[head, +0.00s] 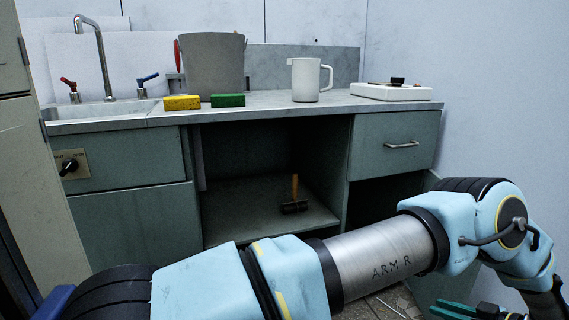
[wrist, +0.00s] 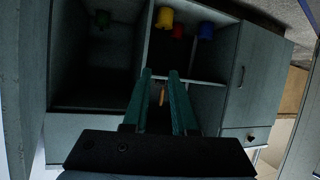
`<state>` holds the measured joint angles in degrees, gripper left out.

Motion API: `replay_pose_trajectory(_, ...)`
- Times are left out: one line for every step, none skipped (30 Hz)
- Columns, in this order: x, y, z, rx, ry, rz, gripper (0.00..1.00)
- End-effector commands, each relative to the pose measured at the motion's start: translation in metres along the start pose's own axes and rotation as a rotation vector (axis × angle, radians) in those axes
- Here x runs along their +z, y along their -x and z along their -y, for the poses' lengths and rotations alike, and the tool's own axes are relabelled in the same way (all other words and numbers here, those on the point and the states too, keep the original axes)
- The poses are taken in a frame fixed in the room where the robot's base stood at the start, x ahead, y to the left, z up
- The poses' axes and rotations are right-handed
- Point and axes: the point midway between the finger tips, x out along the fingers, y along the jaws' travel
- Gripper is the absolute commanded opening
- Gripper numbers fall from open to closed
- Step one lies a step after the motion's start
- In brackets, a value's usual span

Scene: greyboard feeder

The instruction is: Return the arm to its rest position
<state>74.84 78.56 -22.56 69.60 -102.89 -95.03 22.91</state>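My arm (head: 380,262) stretches across the bottom of the head view from left to right, with its elbow raised at the right. My gripper (wrist: 160,75) shows in the wrist view with its two green fingers apart and nothing held between them. In the head view only part of the green fingers (head: 456,309) shows at the bottom right edge, low in front of the cabinet. An orange-brown handle (wrist: 162,96) is seen through the gap between the fingers, seemingly beyond them.
The counter (head: 278,102) carries a grey bucket (head: 212,65), yellow and green sponges, a white pitcher (head: 306,80) and a white board. A wooden-handled tool (head: 295,192) is inside the open cabinet. The wrist view shows shelves with yellow (wrist: 164,17), red and blue items.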

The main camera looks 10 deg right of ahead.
Motion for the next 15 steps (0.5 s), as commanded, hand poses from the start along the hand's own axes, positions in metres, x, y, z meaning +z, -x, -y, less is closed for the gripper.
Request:
replay_pose_trajectory(-0.006,-0.005,-0.006,0.012,0.01,0.005,0.26)
replay_pose_trajectory(-0.009,-0.007,-0.009,0.021,0.015,0.007,0.26)
replay_pose_trajectory(-0.014,-0.011,-0.014,0.035,0.023,0.013,0.26)
replay_pose_trajectory(-0.018,-0.014,-0.018,0.045,0.028,0.017,0.26)
replay_pose_trajectory(-0.022,-0.017,-0.022,0.057,0.034,0.021,0.26)
replay_pose_trajectory(-0.029,-0.022,-0.028,0.074,0.043,0.028,0.26)
replay_pose_trajectory(-0.034,-0.026,-0.033,0.089,0.049,0.033,0.26)
replay_pose_trajectory(-0.039,-0.03,-0.037,0.103,0.056,0.038,0.26)
replay_pose_trajectory(-0.048,-0.036,-0.045,0.127,0.067,0.047,0.26)
replay_pose_trajectory(-0.054,-0.041,-0.05,0.143,0.074,0.053,0.26)
replay_pose_trajectory(-0.062,-0.046,-0.056,0.162,0.082,0.058,0.26)
replay_pose_trajectory(-0.072,-0.053,-0.063,0.188,0.091,0.067,0.26)
replay_pose_trajectory(-0.081,-0.059,-0.069,0.209,0.097,0.075,0.26)
replay_pose_trajectory(-0.09,-0.066,-0.075,0.232,0.104,0.083,0.26)
replay_pose_trajectory(-0.105,-0.075,-0.083,0.266,0.113,0.094,0.26)
